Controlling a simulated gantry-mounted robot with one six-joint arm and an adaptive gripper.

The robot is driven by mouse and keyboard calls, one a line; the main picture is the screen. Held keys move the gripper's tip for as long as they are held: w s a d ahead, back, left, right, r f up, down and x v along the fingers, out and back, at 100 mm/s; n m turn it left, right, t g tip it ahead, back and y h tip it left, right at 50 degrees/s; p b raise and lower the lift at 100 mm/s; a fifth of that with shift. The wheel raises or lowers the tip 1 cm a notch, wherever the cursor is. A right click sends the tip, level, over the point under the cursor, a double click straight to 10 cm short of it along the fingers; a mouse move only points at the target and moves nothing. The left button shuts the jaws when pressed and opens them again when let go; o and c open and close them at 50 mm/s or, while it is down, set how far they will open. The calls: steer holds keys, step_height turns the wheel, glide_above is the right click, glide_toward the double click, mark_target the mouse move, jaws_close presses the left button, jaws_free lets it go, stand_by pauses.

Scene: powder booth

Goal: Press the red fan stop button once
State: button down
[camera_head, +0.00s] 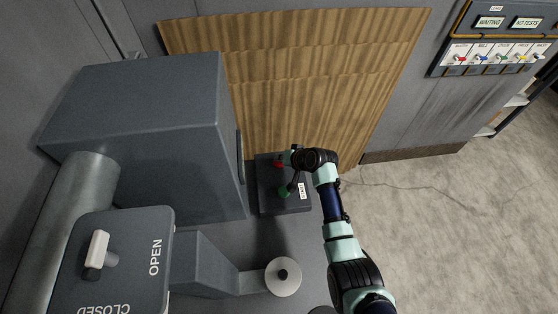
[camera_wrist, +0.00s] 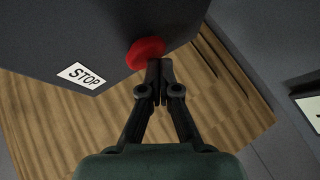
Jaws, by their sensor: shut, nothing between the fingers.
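The red fan stop button (camera_wrist: 146,53) sticks out of a dark box beside a white STOP label (camera_wrist: 85,76) in the wrist view. In the head view the red button (camera_head: 279,163) sits on the dark control box (camera_head: 268,202), above a green button (camera_head: 283,192). My gripper (camera_wrist: 160,66) is shut and empty. Its fingertips are right at the button's lower right edge in the wrist view and overlap it slightly. I cannot tell whether they touch it. In the head view my gripper (camera_head: 287,158) is beside the red button, partly hidden by my wrist.
A large grey cabinet (camera_head: 150,120) stands left of the control box. A box marked OPEN and CLOSED (camera_head: 120,260) with a white handle is at lower left. A wooden panel (camera_head: 300,80) is behind. A wall panel with colored switches (camera_head: 490,57) is at upper right.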

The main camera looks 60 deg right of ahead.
steer(key=shift+r+p, duration=0.45)
steer(key=shift+r, duration=0.2)
step_height(320, 180, up, 5)
steer(key=p, duration=0.4)
steer(key=shift+p, duration=0.35)
